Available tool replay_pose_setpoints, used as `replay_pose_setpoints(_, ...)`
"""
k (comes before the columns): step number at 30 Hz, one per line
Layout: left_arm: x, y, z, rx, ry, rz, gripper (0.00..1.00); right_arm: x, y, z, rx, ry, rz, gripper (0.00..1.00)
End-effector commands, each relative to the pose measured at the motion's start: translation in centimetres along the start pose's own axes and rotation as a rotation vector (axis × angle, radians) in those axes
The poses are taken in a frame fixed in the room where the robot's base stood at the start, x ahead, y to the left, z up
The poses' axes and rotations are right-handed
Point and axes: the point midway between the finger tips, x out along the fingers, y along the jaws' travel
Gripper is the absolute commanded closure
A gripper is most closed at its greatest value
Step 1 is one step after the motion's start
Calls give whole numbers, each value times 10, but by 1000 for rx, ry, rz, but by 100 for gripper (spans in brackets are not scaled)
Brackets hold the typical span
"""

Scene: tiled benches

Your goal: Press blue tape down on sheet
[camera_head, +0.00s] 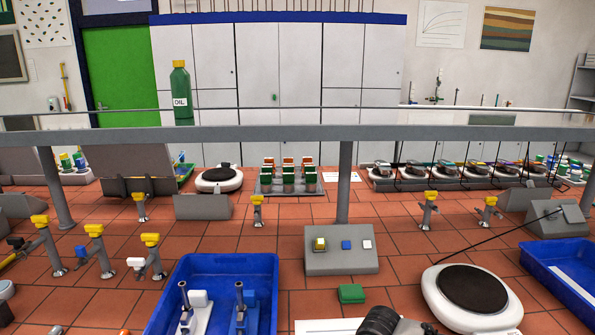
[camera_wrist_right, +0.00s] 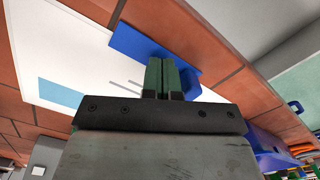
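A white sheet (camera_wrist_right: 60,45) lies on the red tiles in the right wrist view, with a flat light-blue rectangle (camera_wrist_right: 60,96) and thin grey lines on it. A darker blue flat piece (camera_wrist_right: 138,45) crosses the sheet's edge just beyond my fingertips. I cannot tell for certain which blue piece is the tape. My right gripper (camera_wrist_right: 168,78) has its two green fingers together, over or touching the darker blue piece, with nothing visible between them. A white sheet edge (camera_head: 318,327) shows at the bottom of the head view. My left gripper is not in view.
A blue tray (camera_head: 222,265) with metal-topped fixtures stands left of the sheet. A round hot plate (camera_head: 472,295) stands to the right. A green block (camera_head: 351,293) and a grey button box (camera_head: 342,262) lie behind the sheet. Another blue tray (camera_head: 565,262) is at far right.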

Motion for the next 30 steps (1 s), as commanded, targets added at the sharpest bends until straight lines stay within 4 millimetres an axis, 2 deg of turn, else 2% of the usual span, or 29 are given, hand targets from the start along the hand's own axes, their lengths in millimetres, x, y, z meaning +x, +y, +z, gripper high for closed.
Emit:
replay_pose_setpoints(16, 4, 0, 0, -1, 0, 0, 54, 12, 0, 0, -1, 0, 0, 100)
replay_pose_setpoints(30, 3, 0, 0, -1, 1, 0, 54, 11, 0, 0, -1, -1, 0, 100)
